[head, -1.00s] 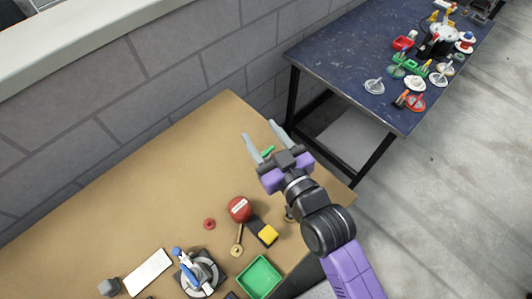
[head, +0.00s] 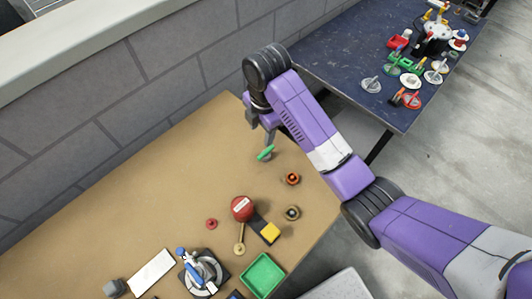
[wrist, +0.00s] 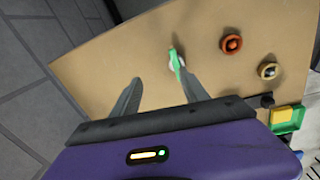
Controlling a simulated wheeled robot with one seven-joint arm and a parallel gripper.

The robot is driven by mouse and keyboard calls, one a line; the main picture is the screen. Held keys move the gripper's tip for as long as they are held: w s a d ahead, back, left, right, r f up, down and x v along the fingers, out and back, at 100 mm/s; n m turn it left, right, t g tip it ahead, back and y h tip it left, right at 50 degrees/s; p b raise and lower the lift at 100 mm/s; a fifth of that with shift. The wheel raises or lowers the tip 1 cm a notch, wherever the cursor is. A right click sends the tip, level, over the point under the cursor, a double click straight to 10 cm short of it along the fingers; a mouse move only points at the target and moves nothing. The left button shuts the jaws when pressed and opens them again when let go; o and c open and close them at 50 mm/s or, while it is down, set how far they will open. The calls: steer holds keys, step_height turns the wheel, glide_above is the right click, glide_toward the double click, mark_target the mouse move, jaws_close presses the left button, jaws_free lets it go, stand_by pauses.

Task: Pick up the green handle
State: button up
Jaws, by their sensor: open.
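The green handle (head: 266,152) lies toward the far right end of the tan table (head: 120,215), on top of a small pale round part. In the wrist view the green handle (wrist: 175,62) shows just beyond the fingertips, nearer the right finger. My gripper (wrist: 160,85) is open, with nothing held between its two grey fingers. In the head view my gripper (head: 262,130) points down over the table just behind the handle, partly hidden by my own wrist. I cannot tell whether a finger touches the handle.
An orange-brown knob (head: 292,179), a brass ring part (head: 292,212), a red ball (head: 242,208) and a green tray (head: 262,276) are nearer the front. A grey block wall (head: 150,75) runs behind. A blue table (head: 340,60) holds several coloured parts. The table left of the handle is clear.

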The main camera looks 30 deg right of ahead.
mark_target(267, 151)
steer(key=shift+s+d+f+n+g, duration=0.15)
steer(key=shift+s+n+g, duration=0.15)
steer(key=shift+s, duration=0.3)
steer(key=shift+s+d+r+n+g, duration=0.1)
steer(key=shift+s+n+g, duration=0.1)
steer(key=shift+s+n, duration=0.3)
steer(key=shift+s+a+f+p, duration=0.1)
steer(key=shift+f+p, duration=0.5)
steer(key=shift+f, duration=3.35)
jaws_close()
